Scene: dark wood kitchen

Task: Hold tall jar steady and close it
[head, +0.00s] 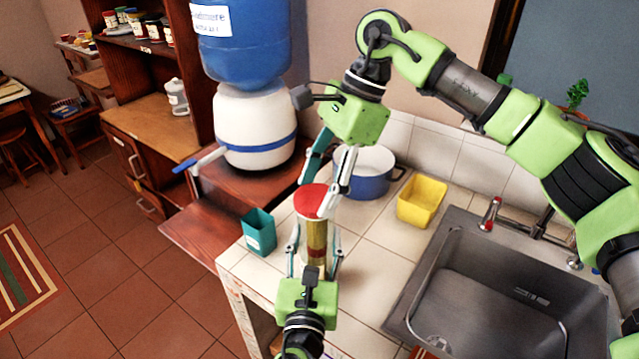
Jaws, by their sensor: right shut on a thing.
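The tall jar (317,238) stands upright near the counter's left front edge, with yellowish and dark red contents. A red lid (309,200) is at its top; I cannot tell whether it is seated. My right gripper (314,199) reaches down from above and is shut on the lid, one finger at its far side and one at its right. My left gripper (314,251) comes up from the bottom of the picture, one finger on each side of the jar body. I cannot tell whether those fingers press on the glass.
A teal cup (259,232) stands left of the jar near the counter edge. A blue and white pot (374,184) and a yellow container (420,202) stand behind and to the right. A sink (500,290) with a red-handled tap (490,214) is at right. A water dispenser (254,125) stands behind left.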

